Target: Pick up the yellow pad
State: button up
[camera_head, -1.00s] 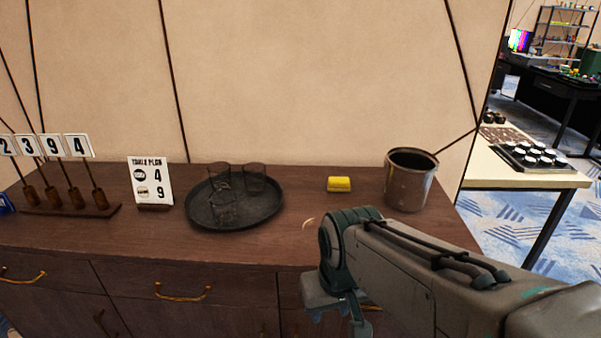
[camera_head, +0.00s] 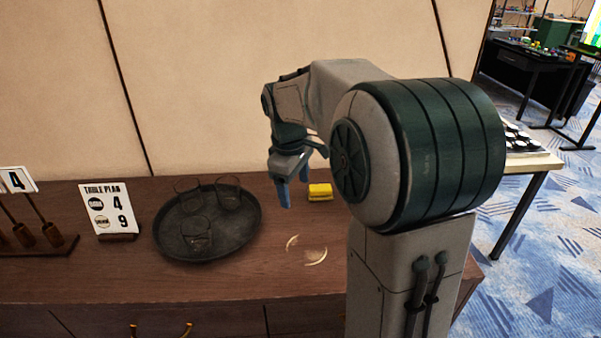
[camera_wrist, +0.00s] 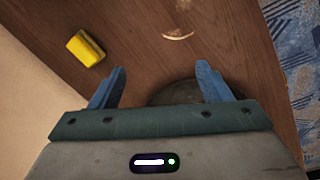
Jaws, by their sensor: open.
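The yellow pad (camera_head: 320,192) lies on the dark wooden cabinet top, just right of my gripper in the head view. In the wrist view the yellow pad (camera_wrist: 85,48) is at the upper left, beyond and to the left of the left fingertip, near the wall. My gripper (camera_head: 292,190) points down above the cabinet top. In the wrist view its blue fingers (camera_wrist: 162,80) are spread apart with nothing between them, and they do not touch the pad.
A dark round tray (camera_head: 170,240) with several glasses stands left of my gripper. A table plan sign (camera_head: 108,208) is farther left. Pale curved marks (camera_head: 306,250) show on the cabinet top (camera_head: 270,275). My arm hides the cabinet's right part, and the metal pot is not visible in the head view.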

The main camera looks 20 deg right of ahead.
jog(key=w+d+n+p, duration=0.2)
jog(key=w+d+n, duration=0.3)
jog(key=w, duration=0.4)
jog(key=n+y+p, duration=0.1)
jog(key=n+p, duration=0.1)
send_over(320, 187)
jog(key=f, duration=0.1)
jog(key=shift+g, duration=0.4)
jog(key=f, duration=0.8)
jog(key=shift+w+d+f, duration=0.2)
jog(key=shift+w+f, duration=0.05)
jog(key=shift+w, duration=0.05)
jog(key=shift+s+a+f+p, duration=0.15)
jog(key=shift+f+p, duration=0.15)
jog(key=shift+f, duration=1.05)
jog(key=shift+s+d+f+p, duration=0.1)
jog(key=shift+f+p, duration=0.15)
jog(key=shift+f, duration=1.05)
jog(key=c, duration=1.1)
